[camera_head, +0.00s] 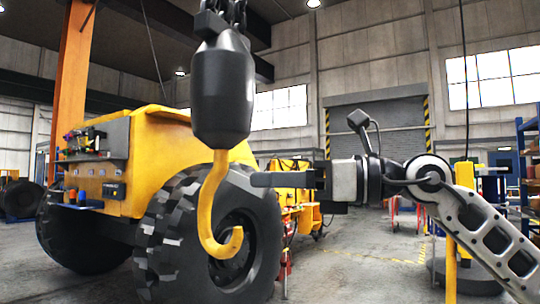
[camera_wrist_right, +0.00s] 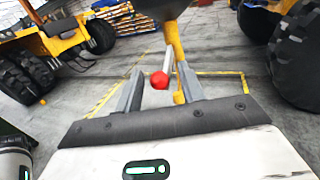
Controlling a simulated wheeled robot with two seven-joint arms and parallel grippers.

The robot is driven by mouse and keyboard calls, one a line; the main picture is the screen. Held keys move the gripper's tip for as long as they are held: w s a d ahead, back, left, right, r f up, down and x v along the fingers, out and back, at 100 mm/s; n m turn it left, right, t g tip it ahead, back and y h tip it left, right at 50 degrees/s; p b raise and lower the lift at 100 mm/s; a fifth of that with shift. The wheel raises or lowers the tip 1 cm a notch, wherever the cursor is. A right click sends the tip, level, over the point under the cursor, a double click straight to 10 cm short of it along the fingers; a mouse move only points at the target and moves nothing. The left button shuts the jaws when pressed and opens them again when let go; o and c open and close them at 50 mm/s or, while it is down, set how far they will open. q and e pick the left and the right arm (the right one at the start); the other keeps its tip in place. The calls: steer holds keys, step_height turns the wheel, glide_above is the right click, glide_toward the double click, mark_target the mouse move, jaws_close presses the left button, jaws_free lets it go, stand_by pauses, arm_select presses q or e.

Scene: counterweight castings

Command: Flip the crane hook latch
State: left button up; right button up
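A black hook block (camera_head: 222,90) hangs from chains in the head view, with a yellow crane hook (camera_head: 207,205) below it. In the right wrist view the hook (camera_wrist_right: 175,45) stands beyond my gripper. A pale rod with a red knob (camera_wrist_right: 158,80) shows there beside the hook shank; it looks like the latch. My right gripper (camera_head: 262,180) reaches in from the right, just right of the hook shank. In the wrist view its two fingers (camera_wrist_right: 160,92) are apart, with the red knob seen between them. Contact cannot be told. The latch cannot be made out in the head view. My left gripper is out of view.
A large yellow vehicle (camera_head: 165,150) with a big black tyre (camera_head: 165,235) stands behind the hook. A yellow post (camera_head: 451,265) stands at the right. Blue shelving (camera_head: 522,160) is at the right edge. Open concrete floor (camera_head: 370,270) lies between.

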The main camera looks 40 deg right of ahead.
steer(key=shift+w+a, duration=0.3)
steer(key=shift+w, duration=0.05)
jaws_close()
steer(key=shift+a, duration=0.1)
